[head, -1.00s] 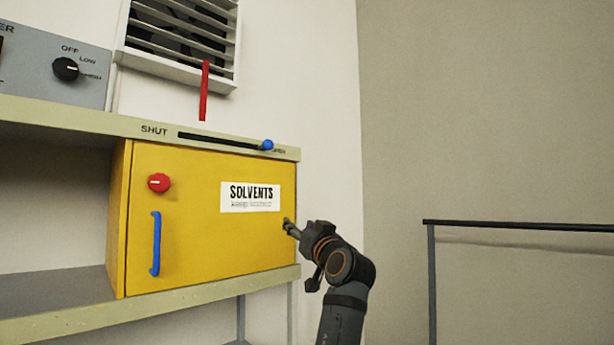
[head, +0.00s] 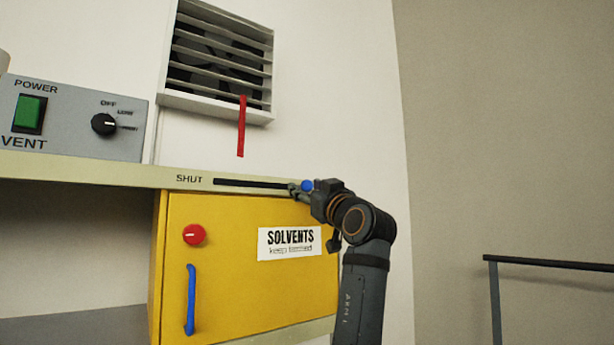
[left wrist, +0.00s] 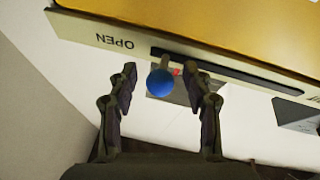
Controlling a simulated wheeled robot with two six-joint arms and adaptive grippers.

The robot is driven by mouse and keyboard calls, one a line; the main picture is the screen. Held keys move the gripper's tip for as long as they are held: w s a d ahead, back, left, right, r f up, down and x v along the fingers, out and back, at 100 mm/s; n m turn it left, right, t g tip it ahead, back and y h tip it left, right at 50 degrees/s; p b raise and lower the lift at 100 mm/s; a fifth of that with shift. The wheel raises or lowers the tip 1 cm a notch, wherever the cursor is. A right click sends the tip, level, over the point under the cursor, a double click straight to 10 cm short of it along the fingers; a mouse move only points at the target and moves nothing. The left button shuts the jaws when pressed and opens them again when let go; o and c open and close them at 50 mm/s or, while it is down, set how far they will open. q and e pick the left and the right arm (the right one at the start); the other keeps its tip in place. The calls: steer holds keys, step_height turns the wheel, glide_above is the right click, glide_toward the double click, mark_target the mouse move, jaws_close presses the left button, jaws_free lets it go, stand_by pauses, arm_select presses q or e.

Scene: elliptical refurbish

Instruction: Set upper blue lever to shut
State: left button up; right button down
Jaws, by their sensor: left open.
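The upper blue lever is a blue ball knob (head: 307,185) at the right end of a dark slot (head: 250,183) in the shelf edge. SHUT is printed at the slot's left end. In the left wrist view the knob (left wrist: 160,83) sits near the OPEN label, on a short stem. My left gripper (head: 300,188) is at the knob in the head view. In the left wrist view my left gripper (left wrist: 162,85) is open, with one finger on each side of the knob and gaps showing. My right gripper is not in view.
The yellow SOLVENTS cabinet (head: 235,290) with a red knob (head: 194,235) and a blue handle (head: 190,300) is below the shelf. Above are a vent with a red strip (head: 241,125) and a grey control box (head: 75,118). A dark rail (head: 550,263) stands at right.

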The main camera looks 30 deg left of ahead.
arm_select(q)
steer(key=shift+w+a+r, duration=0.1)
steer(key=shift+a+r, duration=0.15)
steer(key=shift+a, duration=0.05)
steer(key=shift+d, duration=0.15)
steer(key=shift+c, duration=0.6)
jaws_close()
